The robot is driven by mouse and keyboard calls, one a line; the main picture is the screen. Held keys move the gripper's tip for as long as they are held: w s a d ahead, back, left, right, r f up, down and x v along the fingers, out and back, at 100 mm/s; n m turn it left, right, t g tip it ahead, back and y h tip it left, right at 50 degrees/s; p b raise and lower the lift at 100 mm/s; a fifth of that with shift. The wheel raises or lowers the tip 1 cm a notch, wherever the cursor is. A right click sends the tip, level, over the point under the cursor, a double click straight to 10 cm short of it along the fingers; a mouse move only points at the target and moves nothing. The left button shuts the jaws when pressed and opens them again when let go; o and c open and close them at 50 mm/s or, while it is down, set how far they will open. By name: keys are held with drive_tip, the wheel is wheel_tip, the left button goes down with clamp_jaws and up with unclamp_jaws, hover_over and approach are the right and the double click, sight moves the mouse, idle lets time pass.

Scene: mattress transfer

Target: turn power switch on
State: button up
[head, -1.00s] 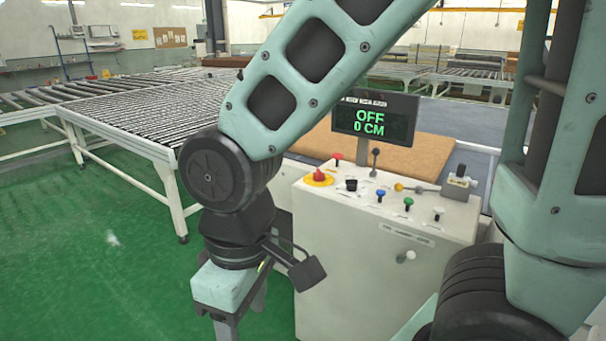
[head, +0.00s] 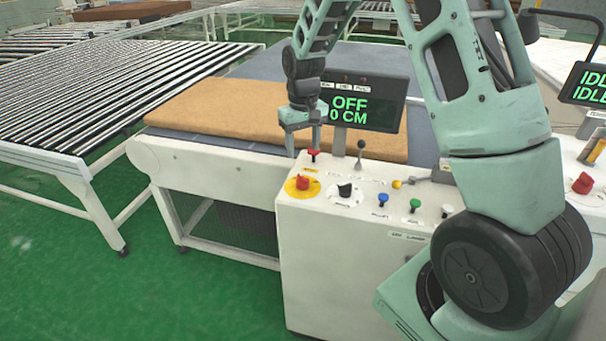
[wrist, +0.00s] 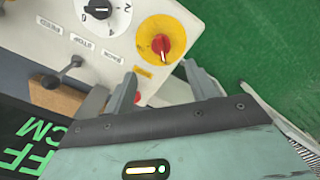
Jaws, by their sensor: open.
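The control panel (head: 330,205) is a white cabinet with a sloped top. A red rotary switch (head: 303,182) on a round yellow plate is at its left; it also shows in the wrist view (wrist: 161,44). A black rotary knob (head: 345,190) on a white dial is to its right. My gripper (head: 302,147) points down at the panel's back left, behind the red switch in the head view. In the wrist view its open, empty fingers (wrist: 163,78) point towards the red switch, apart from it. A small red knob (wrist: 138,98) shows near the left finger. The display (head: 362,103) reads OFF, 0 CM.
Blue, green and white buttons (head: 414,205) line the panel's front right. A dark lever (head: 360,150) stands at its back. A brown mattress (head: 215,112) lies behind on the conveyor, with a roller table (head: 90,90) at left. Green floor (head: 60,265) is clear at front left.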

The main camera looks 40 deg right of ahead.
sight(303, 177)
wheel_tip(303, 177, down, 11)
drive_tip(key=shift+a+r+p, duration=0.1)
drive_tip(key=shift+p, duration=0.85)
drive_tip(key=c, duration=1)
